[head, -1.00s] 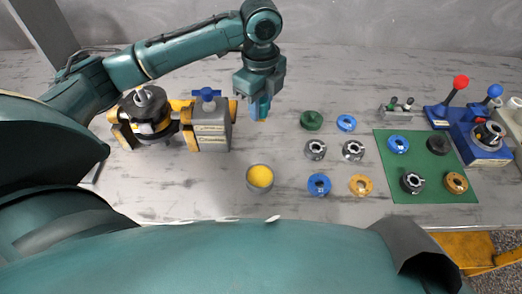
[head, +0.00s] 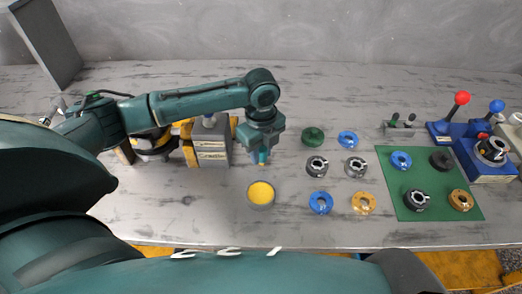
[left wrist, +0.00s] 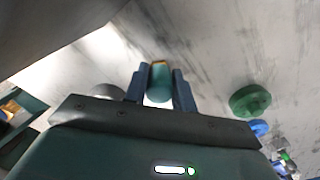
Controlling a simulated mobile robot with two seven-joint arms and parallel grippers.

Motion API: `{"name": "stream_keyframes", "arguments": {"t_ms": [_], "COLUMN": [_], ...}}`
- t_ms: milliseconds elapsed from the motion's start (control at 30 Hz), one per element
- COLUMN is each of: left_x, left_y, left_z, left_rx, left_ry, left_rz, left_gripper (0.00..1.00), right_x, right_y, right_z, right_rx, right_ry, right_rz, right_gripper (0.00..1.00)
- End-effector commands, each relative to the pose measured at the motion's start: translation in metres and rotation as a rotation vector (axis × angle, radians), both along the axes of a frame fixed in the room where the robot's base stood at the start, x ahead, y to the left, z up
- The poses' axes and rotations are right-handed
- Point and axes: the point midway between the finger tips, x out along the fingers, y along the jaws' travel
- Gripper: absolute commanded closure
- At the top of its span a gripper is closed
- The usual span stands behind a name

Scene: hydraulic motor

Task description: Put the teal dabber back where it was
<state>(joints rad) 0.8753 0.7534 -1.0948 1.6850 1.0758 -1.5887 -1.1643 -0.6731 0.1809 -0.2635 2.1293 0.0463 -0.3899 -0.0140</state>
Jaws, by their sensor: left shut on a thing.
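My left gripper (head: 262,156) is shut on the teal dabber (left wrist: 159,82), which sits between the two blue fingers in the left wrist view. The dabber has a yellowish end. My right gripper is not in view.
A grey vise block (head: 211,143) stands left of the gripper. A green ring (head: 313,137) and several blue, grey and orange rings lie to the right. A green mat (head: 431,208) holds more rings. Blue lever units (head: 487,160) stand at far right.

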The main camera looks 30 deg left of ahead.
Motion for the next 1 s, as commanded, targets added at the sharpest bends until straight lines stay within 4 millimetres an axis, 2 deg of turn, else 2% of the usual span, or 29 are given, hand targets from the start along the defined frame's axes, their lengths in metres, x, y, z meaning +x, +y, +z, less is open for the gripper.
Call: {"name": "stream_keyframes", "arguments": {"t_ms": [333,367,600,867,1000], "left_x": [0.0,0.0,0.0,0.0,0.001], "left_y": [0.0,0.0,0.0,0.0,0.0], "left_z": [-0.003,-0.003,-0.003,-0.001,0.012], "left_rx": [0.0,0.0,0.0,0.0,-0.001], "left_ry": [0.001,0.0,0.0,-0.001,-0.002], "left_rz": [0.0,0.0,0.001,0.001,0.001], "left_gripper": [0.97,0.72,0.53,0.52,0.52], "right_x": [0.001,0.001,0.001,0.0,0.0], "right_y": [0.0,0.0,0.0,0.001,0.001], "right_z": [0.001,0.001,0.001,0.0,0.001], "right_rx": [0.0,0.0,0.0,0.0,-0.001], "right_ry": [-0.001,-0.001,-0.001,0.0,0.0], "right_rz": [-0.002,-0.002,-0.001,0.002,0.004], "right_gripper": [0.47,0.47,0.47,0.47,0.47]}}
